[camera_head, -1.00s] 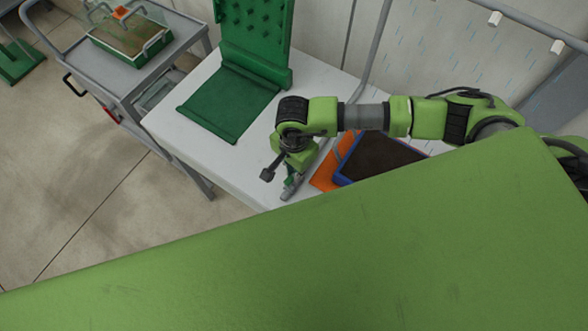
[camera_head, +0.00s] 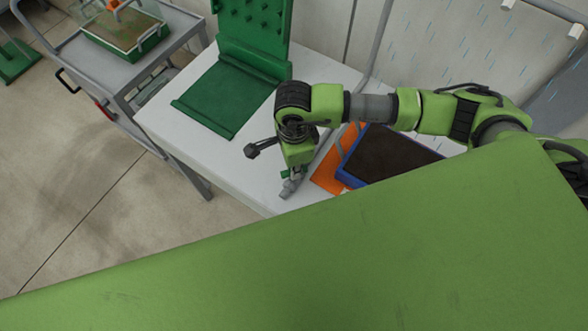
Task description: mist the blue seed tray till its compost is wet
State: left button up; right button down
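The blue seed tray (camera_head: 346,179) lies on the white table at the right, with dark brown compost filling it. Its lower edge is hidden behind a large green part of my own body, and my arm crosses above its far side. My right gripper (camera_head: 287,173) is left of the tray, low over the table and pointing down. A small grey and green piece (camera_head: 290,187) shows at its tip; I cannot tell whether it is held or part of the gripper. Finger opening is unclear. My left gripper is out of view. No mist shows on the compost.
An orange tray (camera_head: 326,178) lies beside the blue tray's left edge. A green stand with a flat green base (camera_head: 218,103) is at the table's back left. A grey cart (camera_head: 100,72) holds a green-rimmed covered tray (camera_head: 150,43). The white table (camera_head: 240,165) is bare left of my gripper.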

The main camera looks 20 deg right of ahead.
jog(key=m+b, duration=0.4)
jog(key=m, duration=0.1)
jog(key=shift+f+m, duration=0.2)
jog(key=shift+m, duration=0.1)
jog(key=m+b, duration=0.2)
jog(key=shift+r+m, duration=0.1)
jog(key=shift+m, duration=0.3)
jog(key=shift+r+m+b, duration=0.1)
jog(key=shift+m+b, duration=0.55)
jog(key=shift+m, duration=0.15)
jog(key=c, duration=2)
grip_release()
jog(key=shift+c, duration=0.2)
jog(key=shift+r, duration=0.15)
notch_tip(320, 180, up, 12)
